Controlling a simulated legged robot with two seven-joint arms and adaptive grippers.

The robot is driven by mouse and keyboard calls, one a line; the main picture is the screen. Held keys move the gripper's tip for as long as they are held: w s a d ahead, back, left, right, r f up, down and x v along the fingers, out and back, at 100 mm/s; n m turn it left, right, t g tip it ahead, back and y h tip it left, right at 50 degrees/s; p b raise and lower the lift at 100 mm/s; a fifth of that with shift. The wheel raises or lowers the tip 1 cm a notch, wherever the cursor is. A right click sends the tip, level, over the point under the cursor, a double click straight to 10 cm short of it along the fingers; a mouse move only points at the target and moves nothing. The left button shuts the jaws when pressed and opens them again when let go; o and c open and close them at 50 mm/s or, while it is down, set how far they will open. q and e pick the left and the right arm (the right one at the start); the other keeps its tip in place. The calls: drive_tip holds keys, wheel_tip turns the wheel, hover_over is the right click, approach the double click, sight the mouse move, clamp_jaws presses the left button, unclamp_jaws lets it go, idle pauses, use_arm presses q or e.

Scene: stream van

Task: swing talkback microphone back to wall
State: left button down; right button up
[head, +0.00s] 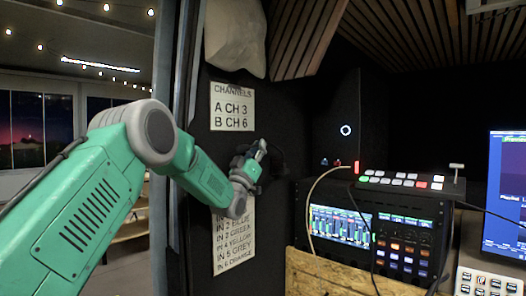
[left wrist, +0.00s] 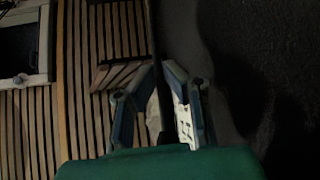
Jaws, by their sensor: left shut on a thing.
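My left gripper (head: 257,160) is at the dark wall panel, just right of the paper signs. It is shut on a dark thing, which I take to be the talkback microphone (head: 274,158); it barely stands out from the black wall, and my gripper hides part of it. In the left wrist view, the fingers of my left gripper (left wrist: 155,88) show with a thin dark bar (left wrist: 152,40) running between them. The microphone's full shape and its mount cannot be made out. My right gripper is not in view.
A channel sign (head: 232,107) and a longer list (head: 236,245) hang on the wall around my left arm. A switcher (head: 410,182) sits on a rack unit with a screen (head: 340,224) to the right. A pale bag (head: 235,35) hangs above.

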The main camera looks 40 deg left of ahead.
use_arm(q)
drive_tip(key=shift+r, duration=0.15)
drive_tip(key=shift+a, duration=0.15)
drive_tip(key=c, duration=1.7)
unclamp_jaws()
drive_tip(key=shift+s+f, duration=0.15)
drive_tip(key=shift+f, duration=0.15)
drive_tip(key=v, duration=1.1)
drive_tip(key=shift+s+f, duration=0.1)
drive_tip(key=shift+s, duration=0.1)
